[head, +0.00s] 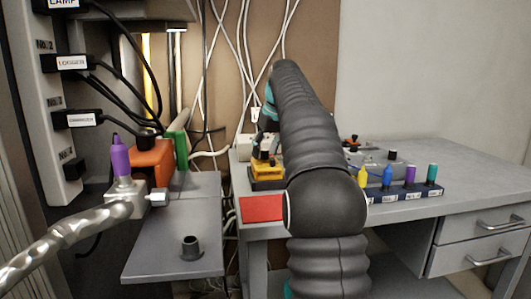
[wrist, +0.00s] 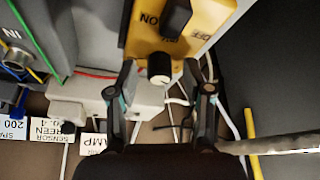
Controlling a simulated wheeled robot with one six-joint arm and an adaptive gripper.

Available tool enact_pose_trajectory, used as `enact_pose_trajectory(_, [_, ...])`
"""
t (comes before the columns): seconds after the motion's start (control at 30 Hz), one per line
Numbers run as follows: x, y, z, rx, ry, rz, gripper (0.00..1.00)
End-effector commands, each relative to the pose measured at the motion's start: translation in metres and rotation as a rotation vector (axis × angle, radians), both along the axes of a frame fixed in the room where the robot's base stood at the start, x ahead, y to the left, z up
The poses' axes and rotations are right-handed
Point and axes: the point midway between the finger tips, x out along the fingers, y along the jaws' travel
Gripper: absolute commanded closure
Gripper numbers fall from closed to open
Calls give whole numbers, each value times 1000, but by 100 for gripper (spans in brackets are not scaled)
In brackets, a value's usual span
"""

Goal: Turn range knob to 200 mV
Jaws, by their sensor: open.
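A yellow device (wrist: 192,22) fills the top middle of the wrist view. It has a black switch (wrist: 177,17) with ON and OFF lettering. In the head view, the yellow device (head: 267,171) stands on the bench, left of my arm, which hides part of the area.
A grey instrument (wrist: 40,40) is left of the yellow device in the wrist view. White cables hang behind. In the head view, a red pad (head: 262,208) lies at the bench front; a rack of coloured plugs (head: 405,193) stands right. An orange box (head: 152,162) is left.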

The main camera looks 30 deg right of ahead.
Motion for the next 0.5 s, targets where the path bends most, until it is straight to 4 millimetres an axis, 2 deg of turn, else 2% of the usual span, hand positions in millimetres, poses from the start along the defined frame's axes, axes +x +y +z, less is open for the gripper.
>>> enact_pose_trajectory(0.27, [1,0,-1,0,0,0,50])
enact_pose_trajectory(0.47, [1,0,-1,0,0,0,100])
enact_pose_trajectory(0.5, [1,0,-1,0,0,0,100])
